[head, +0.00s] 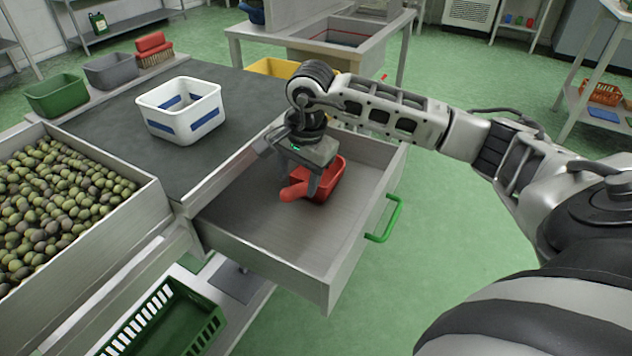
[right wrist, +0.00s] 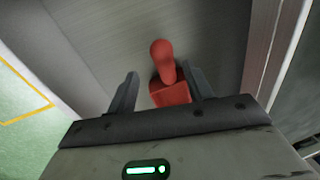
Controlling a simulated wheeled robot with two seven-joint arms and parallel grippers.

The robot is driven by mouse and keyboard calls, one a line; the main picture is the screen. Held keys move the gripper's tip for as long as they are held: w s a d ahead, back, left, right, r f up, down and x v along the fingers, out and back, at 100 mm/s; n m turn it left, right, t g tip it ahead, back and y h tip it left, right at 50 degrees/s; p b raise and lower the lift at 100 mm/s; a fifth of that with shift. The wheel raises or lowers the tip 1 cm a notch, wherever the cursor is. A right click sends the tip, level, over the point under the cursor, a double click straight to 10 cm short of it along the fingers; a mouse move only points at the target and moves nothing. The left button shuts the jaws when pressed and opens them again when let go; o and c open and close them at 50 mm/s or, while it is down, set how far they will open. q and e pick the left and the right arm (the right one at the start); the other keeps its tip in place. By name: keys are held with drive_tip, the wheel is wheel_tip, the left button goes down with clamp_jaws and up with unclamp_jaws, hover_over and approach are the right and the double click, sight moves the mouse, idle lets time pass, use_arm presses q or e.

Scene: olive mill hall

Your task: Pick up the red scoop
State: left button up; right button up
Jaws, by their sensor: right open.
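The red scoop (head: 328,182) lies in an open drawer (head: 262,236), its handle pointing to the left in the head view. In the right wrist view the scoop (right wrist: 168,78) shows between the two fingers, closer to the right finger, with its handle pointing up the picture. My right gripper (head: 313,188) reaches down into the drawer over the scoop with its fingers apart. In the right wrist view the open gripper (right wrist: 158,84) has one finger on each side of the scoop. The gripper hides part of the scoop in the head view. My left gripper is not in view.
The drawer has a green handle (head: 386,218) on its front. On the grey worktop (head: 100,118) stands a white bin with blue patches (head: 181,112). A box of olives (head: 60,195) is at the left. A green crate (head: 172,320) sits below. Green floor is clear at the right.

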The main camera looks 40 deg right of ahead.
sight(294, 187)
drive_tip(key=shift+w+a+f, duration=0.1)
drive_tip(key=shift+w+f, duration=0.15)
drive_tip(key=shift+f, duration=0.7)
drive_tip(key=shift+w+a+f, duration=0.1)
drive_tip(key=shift+w+f, duration=0.2)
drive_tip(key=shift+f, duration=0.6)
drive_tip(key=shift+w+f, duration=0.25)
drive_tip(key=shift+f, duration=0.7)
clamp_jaws()
